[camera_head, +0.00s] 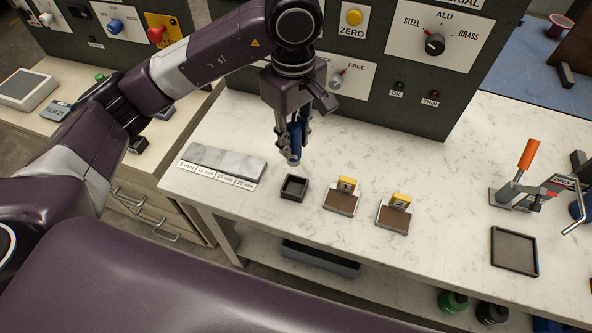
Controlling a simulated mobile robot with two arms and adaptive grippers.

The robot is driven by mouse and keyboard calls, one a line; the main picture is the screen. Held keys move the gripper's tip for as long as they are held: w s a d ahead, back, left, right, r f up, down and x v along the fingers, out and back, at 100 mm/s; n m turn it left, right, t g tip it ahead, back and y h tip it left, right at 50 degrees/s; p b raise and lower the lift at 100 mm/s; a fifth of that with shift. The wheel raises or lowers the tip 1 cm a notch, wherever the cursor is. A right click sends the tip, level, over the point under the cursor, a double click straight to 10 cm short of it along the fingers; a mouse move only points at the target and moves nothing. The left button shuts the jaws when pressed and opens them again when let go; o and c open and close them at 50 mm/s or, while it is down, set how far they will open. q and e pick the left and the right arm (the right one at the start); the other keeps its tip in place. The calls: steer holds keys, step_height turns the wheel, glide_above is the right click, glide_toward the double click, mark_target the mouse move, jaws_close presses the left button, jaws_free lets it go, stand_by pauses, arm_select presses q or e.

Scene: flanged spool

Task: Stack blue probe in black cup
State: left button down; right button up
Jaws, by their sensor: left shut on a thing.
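My left gripper (293,133) points down above the table and is shut on the blue probe (294,148). The probe is blue with a pale lower end and hangs roughly upright between the fingers. The black cup (294,188) is a small square open box on the white table, just below the probe in the picture. The probe's tip appears a little above and behind the cup, apart from it. The fingers partly hide the probe's upper part. My right gripper is not in view.
A grey stepped block (225,161) with size labels lies left of the cup. Two brown pads with yellow tags (341,200) (393,216) lie to the right. A toggle clamp (527,185) and a black tray (514,251) are further right. A dark control panel (400,100) stands behind.

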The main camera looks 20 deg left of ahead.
mark_target(295, 162)
arm_select(q)
step_height(295, 162, down, 8)
steer(key=shift+d+r+p, duration=0.1)
steer(key=shift+r+p, duration=0.15)
steer(key=shift+p, duration=0.7)
step_height(295, 162, down, 4)
steer(key=shift+f+p, duration=0.1)
steer(key=shift+p, duration=0.45)
steer(key=shift+f, duration=0.1)
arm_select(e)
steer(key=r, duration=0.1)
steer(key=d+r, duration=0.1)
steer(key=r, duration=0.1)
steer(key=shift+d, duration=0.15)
arm_select(q)
steer(key=shift+f+b, duration=0.35)
steer(key=shift+b, duration=0.2)
steer(key=c, duration=1.7)
jaws_free()
steer(key=shift+o, duration=0.4)
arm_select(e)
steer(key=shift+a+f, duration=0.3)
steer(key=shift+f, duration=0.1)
